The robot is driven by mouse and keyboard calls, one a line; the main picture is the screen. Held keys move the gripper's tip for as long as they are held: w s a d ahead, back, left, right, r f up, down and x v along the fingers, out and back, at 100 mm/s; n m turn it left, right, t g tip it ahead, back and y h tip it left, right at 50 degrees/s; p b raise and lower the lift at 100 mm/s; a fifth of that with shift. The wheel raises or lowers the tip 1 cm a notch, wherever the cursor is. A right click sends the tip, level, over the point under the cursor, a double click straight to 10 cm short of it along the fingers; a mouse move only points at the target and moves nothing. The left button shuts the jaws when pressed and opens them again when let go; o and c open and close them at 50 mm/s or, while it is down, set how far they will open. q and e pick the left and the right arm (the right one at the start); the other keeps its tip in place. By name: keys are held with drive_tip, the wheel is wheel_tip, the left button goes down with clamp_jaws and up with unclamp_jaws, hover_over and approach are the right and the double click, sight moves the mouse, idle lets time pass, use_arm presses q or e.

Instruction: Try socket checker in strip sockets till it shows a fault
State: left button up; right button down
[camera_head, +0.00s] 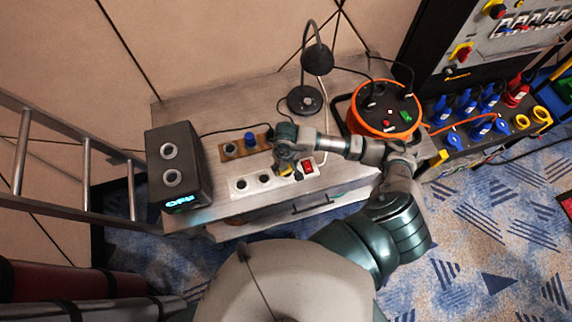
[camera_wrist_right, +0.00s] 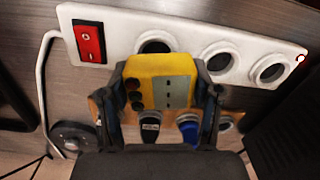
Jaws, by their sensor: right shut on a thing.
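The white socket strip (camera_head: 252,186) lies on the bench with a red rocker switch (camera_head: 308,167) at its right end. In the right wrist view the strip (camera_wrist_right: 195,40) shows upside down, with its switch (camera_wrist_right: 89,42) at the left and three round sockets. My right gripper (camera_wrist_right: 165,95) is shut on the yellow socket checker (camera_wrist_right: 172,68). Its indicator dots look dark, with no clear glow. The checker is beside the socket nearest the switch, whose opening shows; I cannot tell if they touch. In the head view my right gripper (camera_head: 287,163) hides most of the checker. My left gripper is not in view.
A wooden socket board (camera_head: 232,150) with a blue plug (camera_head: 250,138) lies behind the strip. A dark box (camera_head: 187,140) with a lit display stands left. A black lamp (camera_head: 304,99) and an orange cable reel (camera_head: 377,128) stand behind and right. A ladder (camera_head: 55,150) leans at left.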

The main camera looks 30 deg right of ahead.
drive_tip(key=shift+a+r, duration=0.1)
drive_tip(key=shift+a, duration=0.05)
drive_tip(key=shift+d+b, duration=0.3)
drive_tip(key=shift+d, duration=0.05)
drive_tip(key=shift+s+a, duration=0.1)
drive_tip(key=shift+a, duration=0.05)
idle(0.5)
drive_tip(key=shift+f+b, duration=0.2)
drive_tip(key=shift+b, duration=0.25)
idle(0.7)
drive_tip(key=shift+f+b, duration=0.85)
drive_tip(key=shift+f, duration=0.05)
drive_tip(key=shift+c, duration=0.7)
unclamp_jaws()
